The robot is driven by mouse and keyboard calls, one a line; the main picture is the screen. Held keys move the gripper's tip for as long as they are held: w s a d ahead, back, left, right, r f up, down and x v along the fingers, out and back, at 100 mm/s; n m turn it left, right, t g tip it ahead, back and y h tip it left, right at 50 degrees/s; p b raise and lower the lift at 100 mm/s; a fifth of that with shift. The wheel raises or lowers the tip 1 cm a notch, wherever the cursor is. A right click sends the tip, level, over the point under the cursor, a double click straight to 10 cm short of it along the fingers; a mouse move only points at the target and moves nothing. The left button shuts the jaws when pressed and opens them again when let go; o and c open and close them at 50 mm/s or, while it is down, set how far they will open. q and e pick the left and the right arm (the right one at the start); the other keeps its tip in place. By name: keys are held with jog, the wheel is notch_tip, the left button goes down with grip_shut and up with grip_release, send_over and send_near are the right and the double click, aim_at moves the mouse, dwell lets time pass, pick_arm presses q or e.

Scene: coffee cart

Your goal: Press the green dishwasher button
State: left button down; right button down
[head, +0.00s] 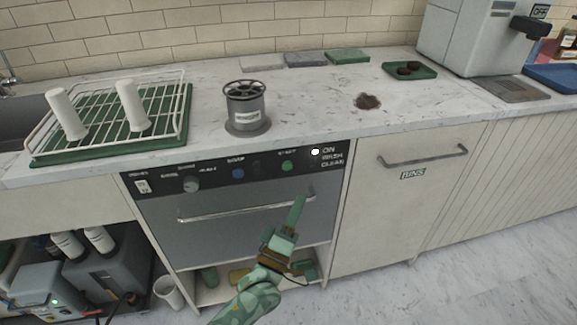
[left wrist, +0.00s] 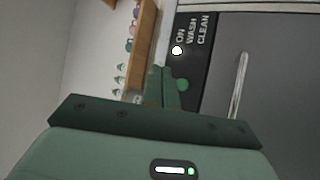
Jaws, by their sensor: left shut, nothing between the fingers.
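The green dishwasher button (head: 287,166) sits on the dark control panel of the dishwasher (head: 240,205), right of a blue button (head: 238,173). It also shows in the left wrist view (left wrist: 182,85), just right of my fingertips. My left gripper (head: 297,203) is shut and empty. In the head view its fingertips are in front of the dishwasher door, below the green button. I cannot tell the gap between the fingertips and the panel. A white light (head: 315,152) glows beside the words ON, WASH and CLEAN. My right gripper is not in view.
The door handle (head: 245,206) runs across the dishwasher front. A dish rack (head: 110,118) and a grey cylindrical container (head: 246,108) stand on the counter above. The BINS cupboard (head: 400,200) is to the right, with its own handle (head: 423,157). Open floor lies at the lower right.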

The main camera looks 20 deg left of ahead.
aim_at(288, 166)
pick_arm(q)
jog(key=shift+w, duration=0.1)
